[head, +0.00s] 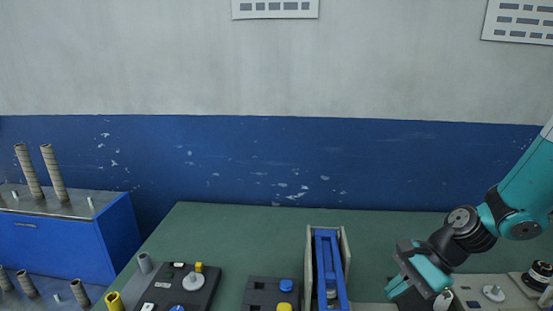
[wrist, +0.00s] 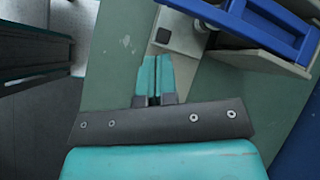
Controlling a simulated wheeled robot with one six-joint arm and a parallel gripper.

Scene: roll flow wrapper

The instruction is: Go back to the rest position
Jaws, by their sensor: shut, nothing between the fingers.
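My gripper (head: 396,288) is at the lower right in the head view, low over the green table (head: 390,231). It is to the right of the upright blue frame (head: 342,268). In the wrist view, the two teal fingers of my gripper (wrist: 154,60) lie together with nothing between them. The blue frame also shows at the upper right of the wrist view (wrist: 262,34), apart from the fingers.
A black panel with buttons (head: 160,296) and another dark button box (head: 262,293) stand left of the frame. A blue cabinet with upright rollers (head: 60,246) stands at far left. The table's back is clear.

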